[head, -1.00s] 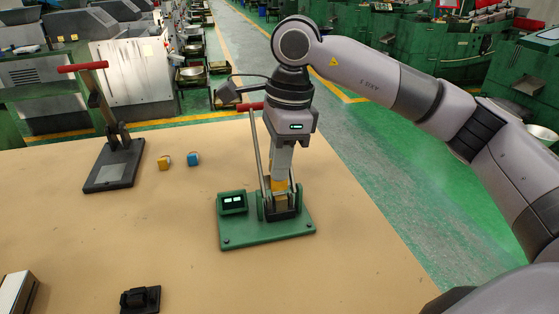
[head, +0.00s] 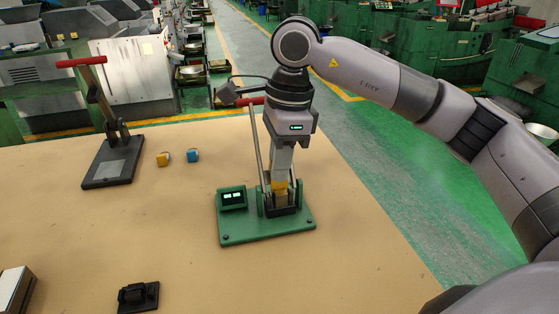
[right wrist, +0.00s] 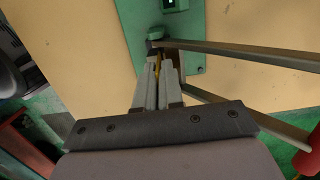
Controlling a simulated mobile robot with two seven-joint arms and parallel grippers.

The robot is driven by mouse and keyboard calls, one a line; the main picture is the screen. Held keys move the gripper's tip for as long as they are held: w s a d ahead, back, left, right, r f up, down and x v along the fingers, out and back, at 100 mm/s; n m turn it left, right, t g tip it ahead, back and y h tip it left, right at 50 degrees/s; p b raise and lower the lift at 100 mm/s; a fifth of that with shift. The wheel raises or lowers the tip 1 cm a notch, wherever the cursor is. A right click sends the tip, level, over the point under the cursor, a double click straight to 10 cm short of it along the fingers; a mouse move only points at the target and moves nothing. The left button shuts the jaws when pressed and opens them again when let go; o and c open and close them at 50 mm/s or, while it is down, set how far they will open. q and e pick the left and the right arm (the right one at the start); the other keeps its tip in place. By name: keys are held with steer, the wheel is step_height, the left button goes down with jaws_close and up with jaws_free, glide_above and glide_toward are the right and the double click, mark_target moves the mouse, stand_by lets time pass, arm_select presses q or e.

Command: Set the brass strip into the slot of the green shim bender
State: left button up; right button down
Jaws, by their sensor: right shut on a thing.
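The green shim bender (head: 238,228) stands on the table, with a small lit display box on its left side and a long lever with a red handle. My right gripper (head: 280,184) points down over the bender's dark clamp block and is shut on the brass strip (head: 279,190). In the right wrist view the strip (right wrist: 156,68) is a thin yellow sliver between the fingers (right wrist: 157,82). The fingers hide most of the strip and the slot, so I cannot tell how far its lower end sits in. My left gripper is out of view.
The bender's lever (head: 257,148) rises close beside my right gripper. A dark-based lever press (head: 106,170) with a red handle stands at the left. The table's middle left is clear.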

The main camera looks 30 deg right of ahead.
steer(key=shift+f+b, duration=0.4)
steer(key=shift+f, duration=0.15)
steer(key=c, duration=1.2)
jaws_free()
steer(key=shift+r, duration=0.1)
steer(key=shift+s+d+r+p, duration=0.1)
steer(key=shift+r, duration=1.05)
steer(key=shift+s+d+r+p, duration=0.1)
steer(key=shift+d+r, duration=0.05)
steer(key=shift+r, duration=1.05)
steer(key=shift+s+d+r+p, duration=0.1)
steer(key=shift+r, duration=1.05)
